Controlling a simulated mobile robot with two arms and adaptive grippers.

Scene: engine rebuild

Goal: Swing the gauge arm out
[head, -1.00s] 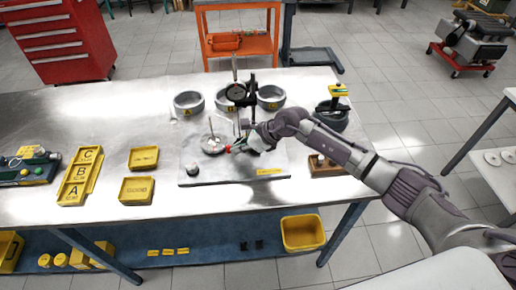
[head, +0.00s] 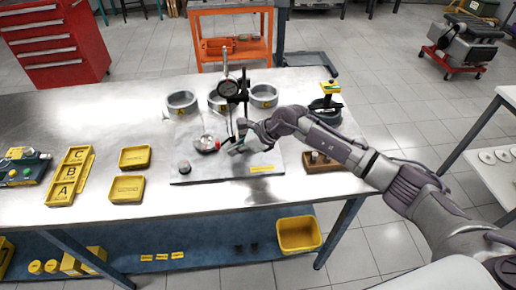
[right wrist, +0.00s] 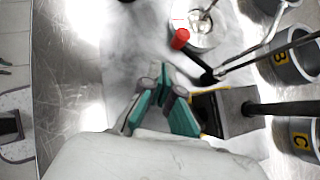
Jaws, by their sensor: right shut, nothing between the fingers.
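The dial gauge (head: 228,88) hangs by a dark post (head: 246,92) on the light plate on the table. A red-tipped dark lever (head: 217,145) sits low by the gauge stand; its red tip (right wrist: 180,38) shows clearly in the right wrist view. My right gripper (head: 234,150) is low over the plate, just right of the red tip. In the right wrist view its teal fingers (right wrist: 162,75) are closed together and empty, apart from the red tip and beside the dark stand base (right wrist: 225,110). My left gripper is out of view.
Grey rings (head: 181,103) stand behind the gauge; rings marked B (right wrist: 290,55) and C (right wrist: 300,140) show in the wrist view. A round dish (head: 205,143) lies left of the red tip. Yellow trays (head: 126,189) stand at left, a wooden block (head: 322,163) at right.

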